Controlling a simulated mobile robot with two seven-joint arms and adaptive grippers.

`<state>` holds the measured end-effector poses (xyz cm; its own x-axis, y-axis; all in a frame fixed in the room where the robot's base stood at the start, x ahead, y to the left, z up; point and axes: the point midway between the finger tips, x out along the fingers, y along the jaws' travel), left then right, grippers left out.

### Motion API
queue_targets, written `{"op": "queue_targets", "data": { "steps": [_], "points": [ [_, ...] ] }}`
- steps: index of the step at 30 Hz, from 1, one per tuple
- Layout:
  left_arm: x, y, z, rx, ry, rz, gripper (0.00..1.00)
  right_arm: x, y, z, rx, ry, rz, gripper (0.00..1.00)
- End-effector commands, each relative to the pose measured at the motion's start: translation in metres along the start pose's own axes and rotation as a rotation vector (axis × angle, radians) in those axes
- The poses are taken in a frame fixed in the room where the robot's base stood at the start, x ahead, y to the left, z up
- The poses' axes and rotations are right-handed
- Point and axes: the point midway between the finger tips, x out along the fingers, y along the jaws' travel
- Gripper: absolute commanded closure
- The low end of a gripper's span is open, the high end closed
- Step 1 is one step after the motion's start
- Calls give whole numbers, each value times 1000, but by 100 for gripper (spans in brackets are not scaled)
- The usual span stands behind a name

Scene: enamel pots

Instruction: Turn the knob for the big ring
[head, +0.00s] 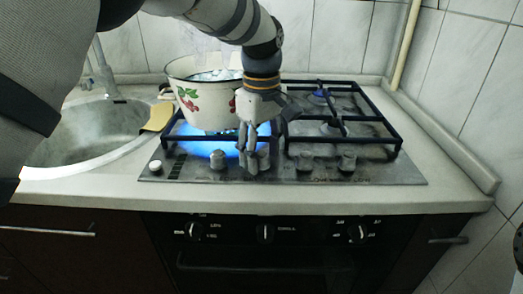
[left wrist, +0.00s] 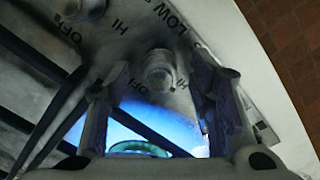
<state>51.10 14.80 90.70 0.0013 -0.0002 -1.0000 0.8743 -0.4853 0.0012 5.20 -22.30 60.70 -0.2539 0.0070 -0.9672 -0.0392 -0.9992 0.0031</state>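The grey cooktop (head: 375,172) has several knobs along its front edge. My left gripper (head: 254,157) points down at the front edge, over a knob right of the leftmost grey knob (head: 217,159). In the left wrist view my left gripper (left wrist: 158,88) is open, with one finger on each side of a round grey knob (left wrist: 159,70). Gaps show between the knob and both fingers; I cannot tell if the tips reach its height. Blue flame (head: 222,150) burns under the pot.
A white enamel pot with painted fruit (head: 207,105) stands on the left burner, close beside my left arm. A sink (head: 85,130) lies at the left. Black oven controls (head: 265,230) sit below the counter.

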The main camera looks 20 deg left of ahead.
Motion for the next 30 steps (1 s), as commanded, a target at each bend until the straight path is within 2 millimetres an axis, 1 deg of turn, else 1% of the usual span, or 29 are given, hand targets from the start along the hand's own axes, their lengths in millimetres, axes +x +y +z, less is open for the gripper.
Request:
{"op": "queue_targets", "data": {
  "steps": [1,2,3,5,6,12,17,23,30],
  "points": [
    [0,0,0,0,0,0,60,0,0,0,0,0,0,52],
    [0,0,0,0,0,0,67,0,0,0,0,0,0,52],
    [0,0,0,0,0,0,76,0,0,0,0,0,0,52],
    [0,0,0,0,0,0,89,0,0,0,0,0,0,52],
    [0,0,0,0,0,0,98,0,0,0,0,0,0,52],
    [0,0,0,4,0,-1,100,0,0,0,0,1,0,52],
    [-1,0,0,42,0,-1,100,-2,0,-1,0,6,0,52],
    [-2,0,0,161,1,0,100,-7,0,-4,0,21,-1,52],
    [-2,0,0,380,1,0,100,-14,0,-8,0,41,-2,52]
  ]
}}
